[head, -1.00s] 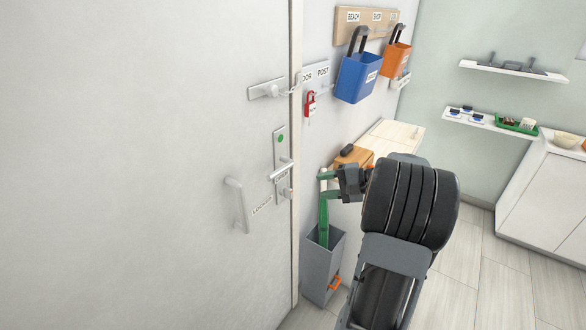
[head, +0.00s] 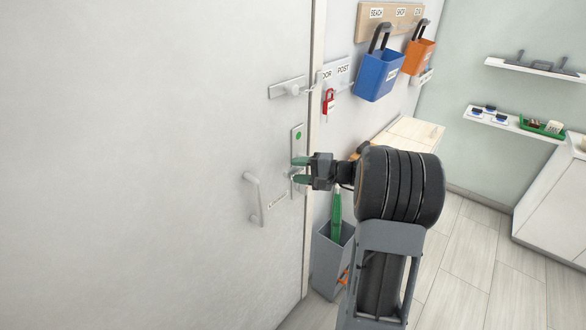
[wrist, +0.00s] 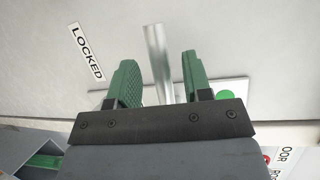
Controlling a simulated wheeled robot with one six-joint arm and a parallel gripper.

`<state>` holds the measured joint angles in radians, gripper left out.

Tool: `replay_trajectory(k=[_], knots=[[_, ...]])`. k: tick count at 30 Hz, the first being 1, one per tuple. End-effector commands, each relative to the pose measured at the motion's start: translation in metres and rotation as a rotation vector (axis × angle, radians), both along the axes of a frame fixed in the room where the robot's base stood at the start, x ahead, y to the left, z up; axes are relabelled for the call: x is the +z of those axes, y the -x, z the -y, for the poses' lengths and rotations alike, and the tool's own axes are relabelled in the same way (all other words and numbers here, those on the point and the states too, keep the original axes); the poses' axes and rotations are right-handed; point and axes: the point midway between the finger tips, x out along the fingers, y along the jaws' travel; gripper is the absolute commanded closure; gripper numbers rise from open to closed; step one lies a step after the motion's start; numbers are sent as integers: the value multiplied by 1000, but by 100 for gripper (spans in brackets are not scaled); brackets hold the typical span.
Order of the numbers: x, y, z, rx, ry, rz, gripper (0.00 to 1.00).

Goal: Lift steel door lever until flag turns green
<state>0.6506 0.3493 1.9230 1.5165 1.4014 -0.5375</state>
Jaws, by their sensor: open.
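The steel lever (wrist: 157,55) sits on a plate (head: 298,131) on the white door (head: 170,150). In the wrist view the lever runs between the two green fingers of my gripper (head: 300,170), with a gap on either side. My gripper is open, its fingers one above the other at the lever. In the head view the fingers mostly hide the lever. The round flag (head: 298,136) above it is green, and green also shows in the wrist view (wrist: 226,95). A label reading LOCKED (wrist: 87,52) is on the door.
A pull handle (head: 254,198) is left of the lever. A latch (head: 288,88) and a red padlock (head: 328,103) are above. A grey bin (head: 328,262) with a green umbrella-like item stands below. Blue (head: 379,75) and orange (head: 418,56) buckets hang at the right.

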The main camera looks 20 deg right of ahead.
Motion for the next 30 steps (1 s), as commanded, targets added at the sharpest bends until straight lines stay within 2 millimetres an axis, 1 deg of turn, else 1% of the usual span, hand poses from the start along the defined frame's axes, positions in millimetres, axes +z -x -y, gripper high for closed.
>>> replay_trajectory(k=[1, 6, 16, 30], knots=[[0, -3, -4, 3, -1, 0, 55], [-1, -8, -10, 2, 1, 0, 55], [-2, -9, -11, 0, 0, 0, 56], [-2, -9, -10, -1, 0, 0, 100]])
